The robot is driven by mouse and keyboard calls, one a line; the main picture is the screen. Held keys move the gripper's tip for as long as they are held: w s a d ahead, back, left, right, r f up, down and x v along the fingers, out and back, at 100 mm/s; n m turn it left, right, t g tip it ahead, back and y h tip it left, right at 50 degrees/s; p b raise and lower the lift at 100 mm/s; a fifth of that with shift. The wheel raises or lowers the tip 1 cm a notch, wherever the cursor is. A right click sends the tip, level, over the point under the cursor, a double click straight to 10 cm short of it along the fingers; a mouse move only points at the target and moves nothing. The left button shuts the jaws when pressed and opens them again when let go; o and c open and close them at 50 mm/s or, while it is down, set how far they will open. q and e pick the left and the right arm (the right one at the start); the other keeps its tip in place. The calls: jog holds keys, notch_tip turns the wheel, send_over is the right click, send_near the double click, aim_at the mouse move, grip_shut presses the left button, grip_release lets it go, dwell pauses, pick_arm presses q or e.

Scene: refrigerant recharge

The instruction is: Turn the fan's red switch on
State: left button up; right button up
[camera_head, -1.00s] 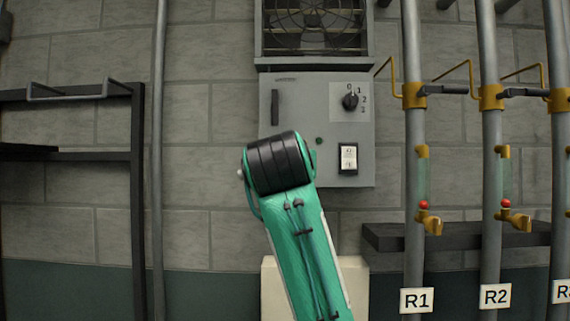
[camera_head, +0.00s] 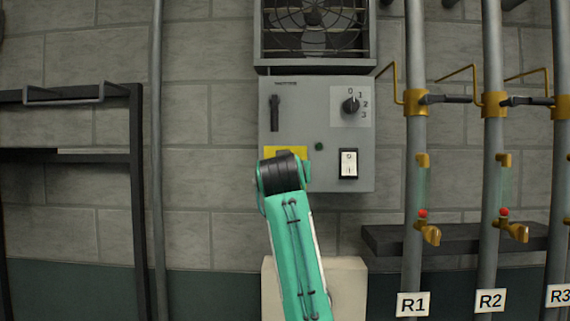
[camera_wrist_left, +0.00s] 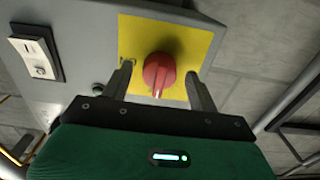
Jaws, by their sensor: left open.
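The red switch (camera_wrist_left: 158,66) is a rotary knob on a yellow plate (camera_wrist_left: 137,32), clear in the left wrist view. In the head view only the top of the yellow plate (camera_head: 272,152) shows on the grey fan panel (camera_head: 318,92); my arm hides the red switch there. My left gripper (camera_wrist_left: 158,75) is open, with one finger on each side of the red switch. I cannot tell whether the fingers touch it. The fan (camera_head: 313,28) sits behind a wire grille above the panel. My right gripper is not in view.
The panel also carries a black dial (camera_head: 350,105) marked 0 to 3, a white rocker switch (camera_head: 348,163), a green button (camera_head: 319,146) and a black handle (camera_head: 275,113). Pipes (camera_head: 415,190) with brass valves stand to the right. A dark rack (camera_head: 137,190) stands at left.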

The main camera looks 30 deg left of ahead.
pick_arm(q)
jog(key=c, duration=1)
jog(key=shift+o, duration=0.2)
jog(key=shift+m, duration=1.4)
jog(key=m, duration=0.4)
jog(key=shift+a+m, duration=0.1)
jog(key=shift+m, duration=0.2)
jog(key=m, duration=0.5)
jog(key=shift+r+p, duration=0.1)
jog(key=shift+p, duration=0.25)
jog(key=m+p, duration=0.1)
jog(key=m, duration=0.4)
jog(key=shift+p, duration=0.4)
jog(key=shift+w+m, duration=0.1)
jog(key=shift+m, duration=0.4)
